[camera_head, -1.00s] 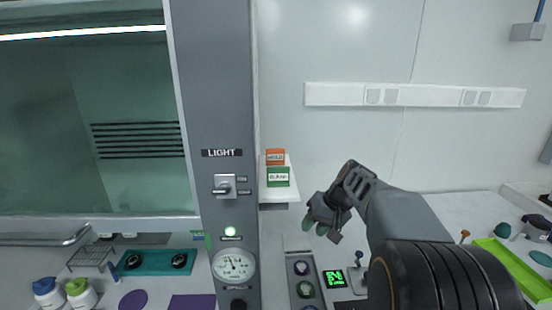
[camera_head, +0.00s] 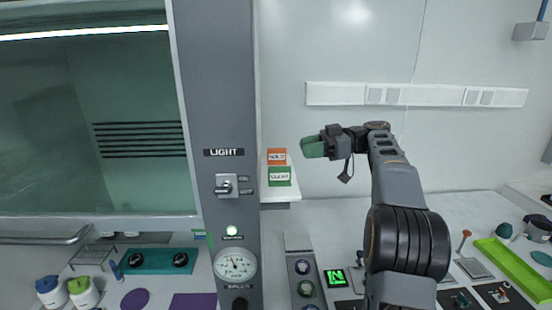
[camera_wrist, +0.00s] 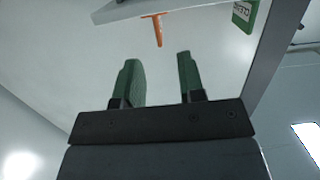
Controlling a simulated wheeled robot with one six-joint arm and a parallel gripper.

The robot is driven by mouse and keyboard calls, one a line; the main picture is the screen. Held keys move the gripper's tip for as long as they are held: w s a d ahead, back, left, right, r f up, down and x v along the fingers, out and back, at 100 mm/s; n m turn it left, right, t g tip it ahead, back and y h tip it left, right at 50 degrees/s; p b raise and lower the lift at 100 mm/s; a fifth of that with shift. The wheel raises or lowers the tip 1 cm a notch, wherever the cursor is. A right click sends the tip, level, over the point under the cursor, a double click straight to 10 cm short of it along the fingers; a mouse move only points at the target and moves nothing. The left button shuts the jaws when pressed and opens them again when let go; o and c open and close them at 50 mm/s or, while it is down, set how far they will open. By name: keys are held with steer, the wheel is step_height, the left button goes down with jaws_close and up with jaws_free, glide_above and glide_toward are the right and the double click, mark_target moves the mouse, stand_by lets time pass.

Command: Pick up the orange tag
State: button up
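The orange tag (camera_head: 277,157) stands upright on a small white shelf (camera_head: 279,189) beside the grey column, with the green tag (camera_head: 280,177) nearer the front. In the wrist view the orange tag (camera_wrist: 158,28) shows edge-on, past the fingertips and roughly between their lines. The green tag (camera_wrist: 243,14) is at the upper right there. My gripper (camera_head: 313,147) is to the right of the shelf, apart from both tags. In the wrist view my gripper (camera_wrist: 160,60) is open, with two green fingers and nothing between them.
The grey column (camera_head: 212,120) with a light switch (camera_head: 226,187) stands left of the shelf. A white power strip (camera_head: 415,95) is on the wall behind. A bench below carries a control panel (camera_head: 303,275) and a lime-green tray (camera_head: 513,268).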

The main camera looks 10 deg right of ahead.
mark_target(279, 151)
steer(key=p+x, duration=0.2)
steer(key=x, duration=0.6)
steer(key=shift+r, duration=0.15)
steer(key=shift+w+a, duration=0.1)
steer(key=shift+a, duration=0.25)
steer(key=shift+c, duration=0.5)
jaws_close()
